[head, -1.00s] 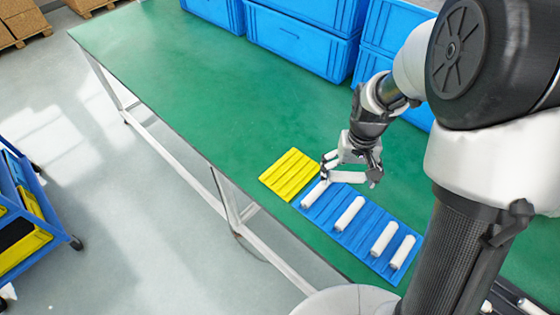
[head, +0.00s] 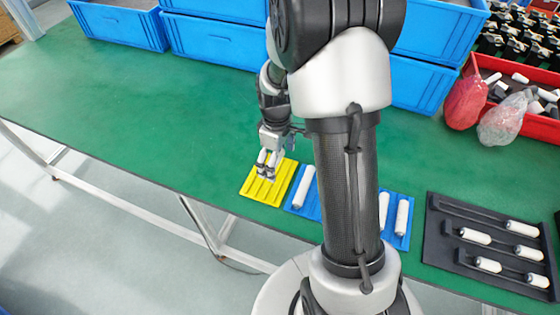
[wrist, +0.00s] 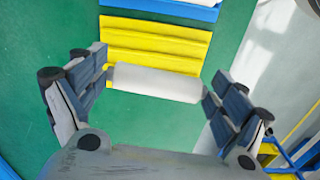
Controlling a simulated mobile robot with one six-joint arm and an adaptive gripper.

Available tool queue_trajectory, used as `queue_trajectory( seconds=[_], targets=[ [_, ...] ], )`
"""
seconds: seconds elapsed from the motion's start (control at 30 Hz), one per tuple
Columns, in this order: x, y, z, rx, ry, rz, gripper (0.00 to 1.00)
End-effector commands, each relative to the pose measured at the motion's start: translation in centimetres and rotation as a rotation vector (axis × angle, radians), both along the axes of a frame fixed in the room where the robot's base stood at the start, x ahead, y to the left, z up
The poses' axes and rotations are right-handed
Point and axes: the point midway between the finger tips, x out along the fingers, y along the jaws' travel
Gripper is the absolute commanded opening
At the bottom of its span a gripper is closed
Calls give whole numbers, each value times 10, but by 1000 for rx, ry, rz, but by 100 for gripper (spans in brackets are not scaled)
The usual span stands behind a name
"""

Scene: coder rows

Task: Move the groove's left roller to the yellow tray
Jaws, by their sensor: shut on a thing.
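My gripper (head: 267,172) is over the yellow tray (head: 251,190) in the head view. In the wrist view it is shut on a white roller (wrist: 155,82), with a finger pad at each end of it. The roller lies across the near part of the yellow tray (wrist: 155,47) in that picture; I cannot tell whether it touches the tray. The tray's other ridges look bare. The blue tray (head: 314,208) is beside the yellow one, with several white rollers on it, partly hidden behind my column.
A black grooved tray (head: 490,214) with several white rollers lies at the right. A red bin (head: 507,124) and bagged items (head: 465,101) are behind it. Blue crates (head: 215,41) line the back of the green table. The table left of the yellow tray is clear.

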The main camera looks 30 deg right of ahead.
Motion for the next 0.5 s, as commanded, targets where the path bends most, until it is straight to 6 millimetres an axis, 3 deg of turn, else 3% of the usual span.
queue_trajectory(
  seconds=[0.13, 0.5],
  targets=[
    [-2, -14, -8, 0, -1, 71, 67],
    [-3, -15, -39, 1, 0, 84, 67]
  ],
)
